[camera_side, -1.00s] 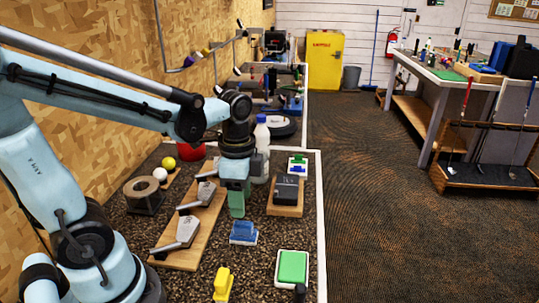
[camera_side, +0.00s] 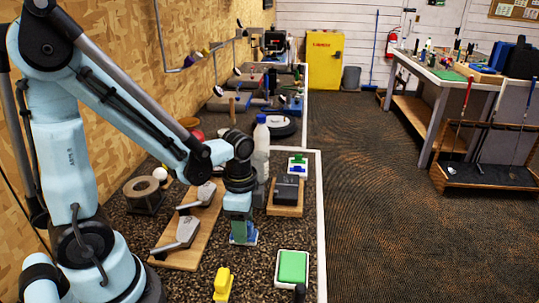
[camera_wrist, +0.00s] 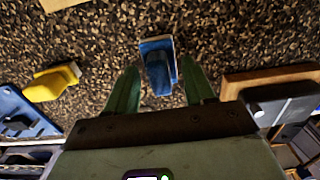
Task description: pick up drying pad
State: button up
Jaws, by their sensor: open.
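A blue block-like pad with a raised grip and a pale base, seemingly the drying pad (camera_side: 251,240), lies on the speckled bench top. In the side view my gripper (camera_side: 241,228) is right over it and hides most of it. In the wrist view the blue pad (camera_wrist: 157,50) shows between the two green fingers of my gripper (camera_wrist: 160,70). The fingers are apart, one on each side of its raised grip. I cannot tell whether they touch it.
A green pad in a white tray (camera_side: 292,267) and a yellow block (camera_side: 222,285) lie nearer the front. A dark block on a wooden base (camera_side: 286,194) stands right behind. Club heads lie on a wooden board (camera_side: 200,235) to the left. A bottle (camera_side: 261,148) stands behind my gripper.

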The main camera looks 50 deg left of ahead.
jog(key=shift+f, duration=0.15)
jog(key=shift+c, duration=0.3)
grip_shut()
jog(key=shift+r, duration=0.8)
jog(key=r, duration=0.1)
jog(key=d+r, duration=0.1)
jog(key=r, duration=0.1)
jog(key=shift+s+d+r, duration=0.15)
jog(key=shift+s+r, duration=0.05)
jog(key=shift+s, duration=0.15)
jog(key=s+d+r, duration=0.4)
jog(key=d+r, duration=0.2)
jog(key=d, duration=0.3)
jog(key=shift+s, duration=0.4)
